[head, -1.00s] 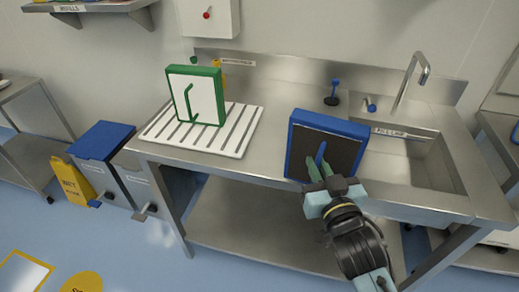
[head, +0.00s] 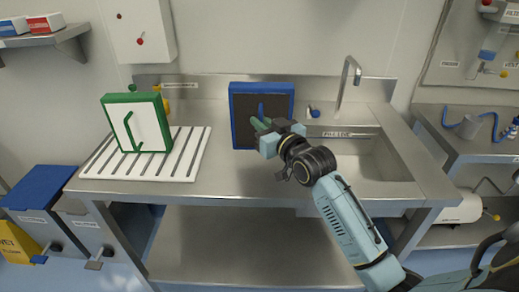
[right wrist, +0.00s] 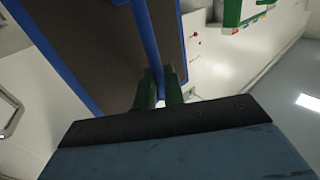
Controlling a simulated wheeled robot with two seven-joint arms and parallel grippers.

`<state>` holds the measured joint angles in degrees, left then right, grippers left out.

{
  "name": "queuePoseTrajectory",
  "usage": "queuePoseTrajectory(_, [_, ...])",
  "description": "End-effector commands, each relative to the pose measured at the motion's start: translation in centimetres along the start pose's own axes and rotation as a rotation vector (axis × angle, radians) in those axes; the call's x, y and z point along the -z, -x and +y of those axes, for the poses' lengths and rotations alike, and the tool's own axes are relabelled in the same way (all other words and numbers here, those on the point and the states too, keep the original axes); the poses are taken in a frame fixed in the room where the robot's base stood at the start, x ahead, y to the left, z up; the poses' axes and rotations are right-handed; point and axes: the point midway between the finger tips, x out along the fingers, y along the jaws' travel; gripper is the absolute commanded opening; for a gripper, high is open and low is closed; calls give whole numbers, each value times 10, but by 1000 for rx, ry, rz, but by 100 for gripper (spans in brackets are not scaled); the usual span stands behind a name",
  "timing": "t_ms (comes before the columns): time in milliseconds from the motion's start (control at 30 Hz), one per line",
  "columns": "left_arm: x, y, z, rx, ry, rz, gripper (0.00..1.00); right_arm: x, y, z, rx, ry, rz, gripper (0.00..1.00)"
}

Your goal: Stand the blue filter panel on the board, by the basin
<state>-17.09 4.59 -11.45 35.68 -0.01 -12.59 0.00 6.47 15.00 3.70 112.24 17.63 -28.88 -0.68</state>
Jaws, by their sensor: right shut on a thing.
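The blue filter panel (head: 242,130) has a blue frame, a dark mesh face and a blue handle. It is upright over the steel counter, between the board and the basin. My right gripper (head: 262,125) is shut on its handle; the right wrist view shows the green fingers (right wrist: 158,90) around the blue handle (right wrist: 146,40). I cannot tell whether the panel's bottom edge touches the counter. The white slatted board (head: 188,168) lies on the left of the counter. The basin (head: 370,160) is sunk into the counter on the right. My left gripper is out of view.
A green-framed white panel (head: 150,125) stands on the board's back part. The tap (head: 345,82) rises behind the basin, with a blue-topped knob (head: 314,112) beside it. Bare counter (head: 222,175) lies between board and panel. A steel backsplash (head: 200,88) bounds the rear.

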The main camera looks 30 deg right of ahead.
Motion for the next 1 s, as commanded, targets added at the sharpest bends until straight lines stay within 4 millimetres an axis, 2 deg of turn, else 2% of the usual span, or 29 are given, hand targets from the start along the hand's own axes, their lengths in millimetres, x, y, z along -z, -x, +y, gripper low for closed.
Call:
queuePoseTrajectory(33, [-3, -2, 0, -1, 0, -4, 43, -8, 0, 0, -1, 0, 1, 0])
queuePoseTrajectory(267, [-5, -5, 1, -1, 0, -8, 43, -27, 0, 0, -1, 0, 1, 0])
queuePoseTrajectory(433, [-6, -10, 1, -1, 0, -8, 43, -51, 0, 0, 0, -1, 2, 0])
queuePoseTrajectory(833, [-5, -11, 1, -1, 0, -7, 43, -57, 0, 0, -1, 0, 4, 0])
queuePoseTrajectory(867, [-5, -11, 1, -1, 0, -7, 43, -57, 0, 0, -1, -1, 1, 14])
queuePoseTrajectory(1000, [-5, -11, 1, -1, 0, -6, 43, -57, 0, 0, -1, -1, 1, 32])
